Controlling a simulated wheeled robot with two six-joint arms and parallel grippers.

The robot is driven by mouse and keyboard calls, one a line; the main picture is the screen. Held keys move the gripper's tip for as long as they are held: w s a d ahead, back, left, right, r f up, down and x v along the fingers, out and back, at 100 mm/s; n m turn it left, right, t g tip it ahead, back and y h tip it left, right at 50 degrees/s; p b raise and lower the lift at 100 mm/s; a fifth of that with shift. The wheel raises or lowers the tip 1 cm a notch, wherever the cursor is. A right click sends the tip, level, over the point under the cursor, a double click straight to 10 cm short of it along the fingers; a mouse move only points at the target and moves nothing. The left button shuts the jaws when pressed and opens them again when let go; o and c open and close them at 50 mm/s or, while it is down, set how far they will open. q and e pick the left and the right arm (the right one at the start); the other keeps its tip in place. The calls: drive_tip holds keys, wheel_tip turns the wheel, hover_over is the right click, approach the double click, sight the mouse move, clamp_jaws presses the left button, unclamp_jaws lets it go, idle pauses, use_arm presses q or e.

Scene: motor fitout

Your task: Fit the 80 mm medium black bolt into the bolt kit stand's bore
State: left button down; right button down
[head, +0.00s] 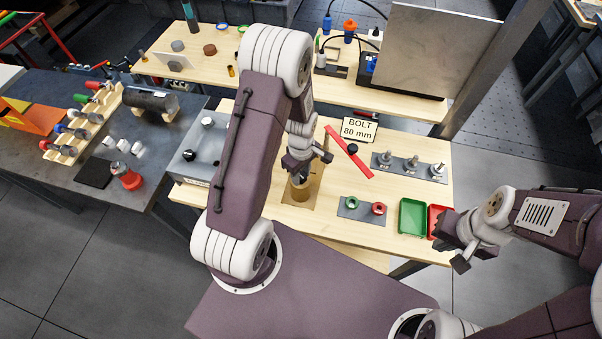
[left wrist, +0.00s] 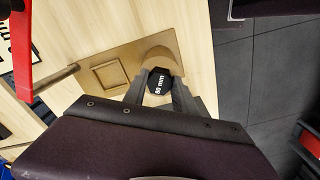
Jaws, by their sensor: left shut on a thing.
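The black bolt shows as a dark octagonal-looking head marked "80 mm" (left wrist: 158,82) in the left wrist view. My left gripper (left wrist: 158,90) is shut on it, a finger on either side. In the head view the left gripper (head: 303,178) points down over the bolt kit stand's tan cylinder (head: 301,191). The stand's cylinder (left wrist: 161,57) shows right behind the bolt head in the wrist view, on a brown base with a square recess. The bolt's shank is hidden, so I cannot tell how far it is in the bore. My right gripper (head: 455,244) is open and empty by the red tray.
A grey plate with several bolts (head: 410,166) is to the right. A plate with green and red rings (head: 362,208), a green tray (head: 412,217) and a red tray (head: 434,211) are nearer.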

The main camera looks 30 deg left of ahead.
use_arm(q)
drive_tip(key=c, duration=0.9)
unclamp_jaws()
drive_tip(key=shift+r, duration=0.1)
drive_tip(key=shift+r, duration=0.35)
wheel_tip(320, 180, up, 8)
drive_tip(key=shift+r+b, duration=0.15)
drive_tip(key=shift+b, duration=0.5)
